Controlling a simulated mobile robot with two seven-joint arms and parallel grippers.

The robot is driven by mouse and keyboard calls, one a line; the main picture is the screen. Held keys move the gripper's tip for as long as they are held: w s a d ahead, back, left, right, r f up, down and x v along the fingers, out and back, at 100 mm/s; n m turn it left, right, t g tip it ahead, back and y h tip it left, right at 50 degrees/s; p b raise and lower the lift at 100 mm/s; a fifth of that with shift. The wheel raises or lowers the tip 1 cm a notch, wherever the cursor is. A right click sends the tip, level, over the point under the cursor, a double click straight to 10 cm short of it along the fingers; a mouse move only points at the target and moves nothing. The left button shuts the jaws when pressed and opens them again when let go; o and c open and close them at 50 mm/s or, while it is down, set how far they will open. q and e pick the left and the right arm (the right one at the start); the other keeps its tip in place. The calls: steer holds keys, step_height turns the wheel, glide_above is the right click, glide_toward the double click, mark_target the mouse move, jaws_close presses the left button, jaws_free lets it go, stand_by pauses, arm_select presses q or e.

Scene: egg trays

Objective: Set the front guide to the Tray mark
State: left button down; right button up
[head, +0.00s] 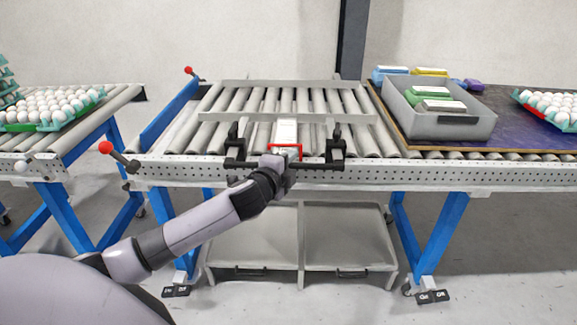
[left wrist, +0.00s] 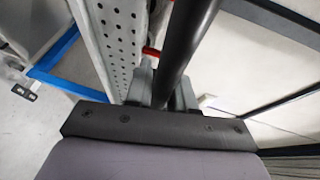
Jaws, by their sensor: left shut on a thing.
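The front guide appears to be the pale rail (head: 230,117) lying across the rollers. A black handle bar (head: 322,166) with two dark brackets stands at the near edge of the roller table. My left gripper (head: 287,160) is shut on the middle of this bar. The left wrist view shows the black bar (left wrist: 192,40) between the grey fingers of my left gripper (left wrist: 163,90). A white plate (head: 286,131) lies behind the gripper, with a red frame (head: 306,151) at its near end. Its markings are too small to read, so the Tray mark cannot be made out. My right gripper is out of view.
A second pale rail (head: 280,84) crosses the far rollers. A red-knobbed lever (head: 106,148) stands at the table's left corner. A grey bin (head: 465,125) with cartons stands at right. Egg trays lie on both sides. A low shelf (head: 250,240) is under the table.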

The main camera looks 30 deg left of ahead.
arm_select(q)
steer(key=shift+d+f, duration=0.1)
steer(key=shift+f, duration=0.05)
steer(key=c, duration=1.1)
jaws_free()
steer(key=shift+s, duration=0.1)
steer(key=shift+s+r, duration=0.2)
steer(key=shift+s, duration=0.4)
steer(key=shift+p+v, duration=0.35)
steer(key=shift+v, duration=2.6)
steer(key=shift+d, duration=0.15)
